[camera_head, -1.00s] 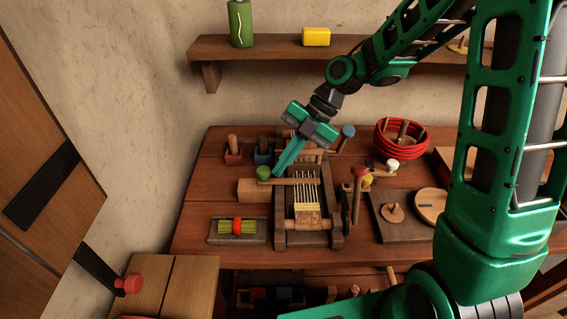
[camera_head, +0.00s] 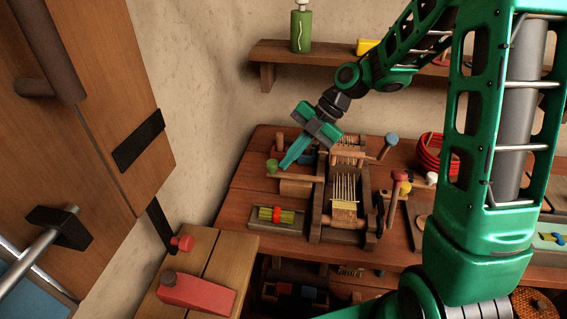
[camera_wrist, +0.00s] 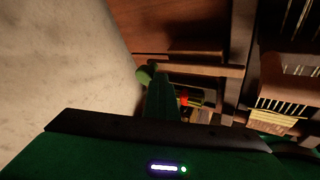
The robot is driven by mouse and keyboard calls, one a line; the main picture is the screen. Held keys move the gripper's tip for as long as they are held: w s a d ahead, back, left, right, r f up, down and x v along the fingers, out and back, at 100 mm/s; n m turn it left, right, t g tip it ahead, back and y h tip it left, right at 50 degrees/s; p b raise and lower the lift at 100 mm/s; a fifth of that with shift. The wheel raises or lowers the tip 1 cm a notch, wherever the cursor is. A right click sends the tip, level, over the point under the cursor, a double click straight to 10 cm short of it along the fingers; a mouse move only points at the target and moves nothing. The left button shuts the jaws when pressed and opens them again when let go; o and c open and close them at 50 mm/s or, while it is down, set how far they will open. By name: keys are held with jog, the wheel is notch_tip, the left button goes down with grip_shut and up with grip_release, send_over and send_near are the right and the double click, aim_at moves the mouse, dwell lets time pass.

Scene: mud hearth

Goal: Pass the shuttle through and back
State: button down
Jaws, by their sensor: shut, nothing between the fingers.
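The shuttle, a pale wooden rod (camera_head: 299,176) with a green knob (camera_head: 272,165) at its left end, lies at the left of the loom. Its right end reaches about the loom's left rail; I cannot tell how far in it goes. The loom (camera_head: 316,222) has a dark wooden frame and pale warp threads (camera_head: 344,187). My gripper (camera_head: 284,165) is shut and empty, pointing down just right of the green knob. In the wrist view its fingers (camera_wrist: 160,98) are beside the green knob (camera_wrist: 145,74); contact is unclear. The rod (camera_wrist: 200,69) runs right from there.
A wooden block (camera_head: 295,188) stands under the rod. A tray (camera_head: 254,222) with a yellow-green bundle tied in red lies in front. A cupboard (camera_head: 60,120) is at the left. A shelf (camera_head: 340,56) runs above.

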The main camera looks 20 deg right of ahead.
aim_at(304, 177)
jog(key=shift+a, duration=0.3)
jog(key=shift+s+d, duration=0.15)
jog(key=d, duration=0.1)
jog(key=s+d, duration=0.2)
jog(key=d, duration=0.1)
jog(key=shift+r, duration=0.25)
jog(key=v, duration=0.9)
jog(key=shift+r, duration=0.1)
